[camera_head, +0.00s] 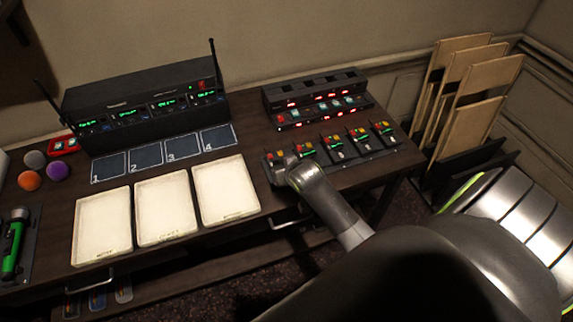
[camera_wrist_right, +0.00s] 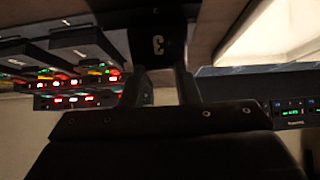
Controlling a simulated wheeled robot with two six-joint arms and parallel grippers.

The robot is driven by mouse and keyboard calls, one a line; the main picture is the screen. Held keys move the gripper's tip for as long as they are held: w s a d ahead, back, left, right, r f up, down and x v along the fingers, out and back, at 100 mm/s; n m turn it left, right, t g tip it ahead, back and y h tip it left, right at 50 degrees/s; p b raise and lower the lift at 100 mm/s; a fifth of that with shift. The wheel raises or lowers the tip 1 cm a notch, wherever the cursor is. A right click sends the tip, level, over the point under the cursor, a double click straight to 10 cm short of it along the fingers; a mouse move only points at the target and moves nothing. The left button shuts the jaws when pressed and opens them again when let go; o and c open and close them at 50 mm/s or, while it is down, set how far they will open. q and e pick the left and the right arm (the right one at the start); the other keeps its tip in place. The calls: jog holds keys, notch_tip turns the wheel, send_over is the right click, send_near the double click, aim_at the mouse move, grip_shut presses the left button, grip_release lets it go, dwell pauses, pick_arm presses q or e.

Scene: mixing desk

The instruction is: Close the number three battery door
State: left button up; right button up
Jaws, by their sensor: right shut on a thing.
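My right gripper (camera_wrist_right: 160,88) is shut on a black pack marked 3 (camera_wrist_right: 158,22), which fills the space between its fingers in the right wrist view. The pack's battery door cannot be made out, nor whether it is open or shut. In the head view my right gripper (camera_head: 284,166) is at the left end of a row of small dark packs (camera_head: 332,143) with green, red and yellow marks. My wrist covers part of that end, so the held pack is mostly hidden there. My left gripper is not in view.
A black receiver rack (camera_head: 140,107) with two antennas stands behind a mat numbered 1 to 4 (camera_head: 147,162). Three cream trays (camera_head: 164,210) lie in front. A black charging unit (camera_head: 315,95) stands behind the packs. Wooden panels (camera_head: 470,85) lean at right. Small balls (camera_head: 30,181) lie far left.

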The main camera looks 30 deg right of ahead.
jog(key=shift+w+r+g+p, duration=0.2)
jog(key=shift+g+p, duration=0.1)
jog(key=shift+p, duration=0.3)
jog(key=p, duration=0.1)
jog(key=w+g+p, duration=0.1)
jog(key=g+p, duration=0.1)
jog(key=p, duration=0.1)
jog(key=shift+w+d+r+y, duration=0.25)
jog(key=shift+w+r+y, duration=0.05)
jog(key=shift+y, duration=0.1)
jog(key=shift+w+f+g+p, duration=0.15)
jog(key=shift+w+g+p, duration=0.15)
jog(key=shift+g, duration=0.3)
jog(key=shift+w+d+f+g, duration=0.15)
jog(key=shift+w+g, duration=0.15)
jog(key=shift+g, duration=0.2)
jog(key=shift+w+d+f+g+y, duration=0.1)
jog(key=shift+w+f+g+y, duration=0.35)
jog(key=shift+g, duration=0.35)
jog(key=g+b, duration=0.1)
jog(key=b, duration=0.1)
jog(key=w+f+g+b, duration=0.1)
jog(key=shift+w+d+g+y+b, duration=0.2)
jog(key=shift+g+y+b, duration=0.1)
jog(key=shift+b, duration=0.1)
jog(key=shift+w+f+g+b, duration=0.3)
jog(key=shift+g+b, duration=0.6)
jog(key=shift+b, duration=0.75)
jog(key=shift+y, duration=0.25)
